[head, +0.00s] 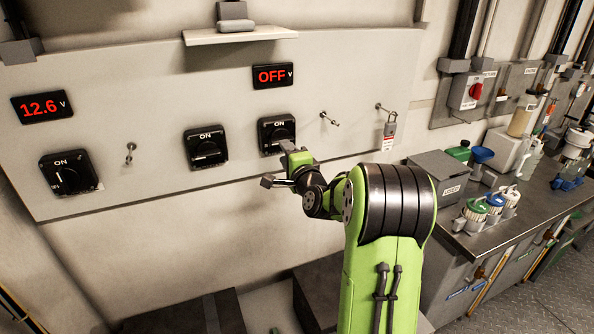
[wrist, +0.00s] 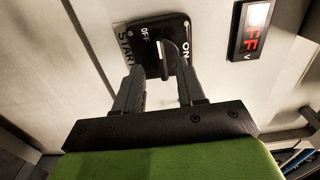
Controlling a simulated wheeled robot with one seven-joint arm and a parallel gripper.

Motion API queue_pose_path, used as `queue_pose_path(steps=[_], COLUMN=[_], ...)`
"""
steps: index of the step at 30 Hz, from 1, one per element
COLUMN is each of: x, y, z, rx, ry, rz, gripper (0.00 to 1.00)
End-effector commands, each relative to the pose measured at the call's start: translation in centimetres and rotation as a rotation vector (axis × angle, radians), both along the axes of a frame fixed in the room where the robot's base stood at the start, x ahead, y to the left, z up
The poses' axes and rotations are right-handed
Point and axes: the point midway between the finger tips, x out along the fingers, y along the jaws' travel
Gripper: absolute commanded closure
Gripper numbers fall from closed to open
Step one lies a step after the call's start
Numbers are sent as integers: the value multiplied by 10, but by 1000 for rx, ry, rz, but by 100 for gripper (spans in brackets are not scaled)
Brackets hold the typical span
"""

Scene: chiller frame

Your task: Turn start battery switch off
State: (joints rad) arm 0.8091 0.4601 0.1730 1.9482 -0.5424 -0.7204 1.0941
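The start battery switch (head: 277,133) is a black rotary switch on the pale panel, below the right display. In the wrist view the switch (wrist: 155,62) shows START, OFF and ON labels. Its white pointer mark runs up the picture, towards the OFF side, away from ON. My gripper (head: 286,146) is at the switch's lower edge in the head view and hides part of its knob. In the wrist view my gripper (wrist: 157,62) has its fingers spread, with the tips on either side of the knob. I cannot tell whether they touch it.
The right display (head: 272,75) reads OFF; the left display (head: 41,107) reads 12.6. Two similar switches are to the left, a middle one (head: 206,147) and a far-left one (head: 69,173). A padlock (head: 389,130) hangs to the right. A bench (head: 500,215) with bottles stands at right.

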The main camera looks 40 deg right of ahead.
Motion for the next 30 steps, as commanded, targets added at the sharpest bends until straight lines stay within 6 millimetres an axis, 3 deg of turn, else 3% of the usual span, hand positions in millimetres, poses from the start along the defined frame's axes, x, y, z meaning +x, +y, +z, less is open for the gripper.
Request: queue_pose_path(steps=[6, 12, 30], x=[-61, -92, -95], y=[14, 23, 27], z=[-4, -2, 0], rx=[-1, -1, -8], ry=[0, 0, 6], rz=[-5, -2, 7], gripper=[61, 61, 61])
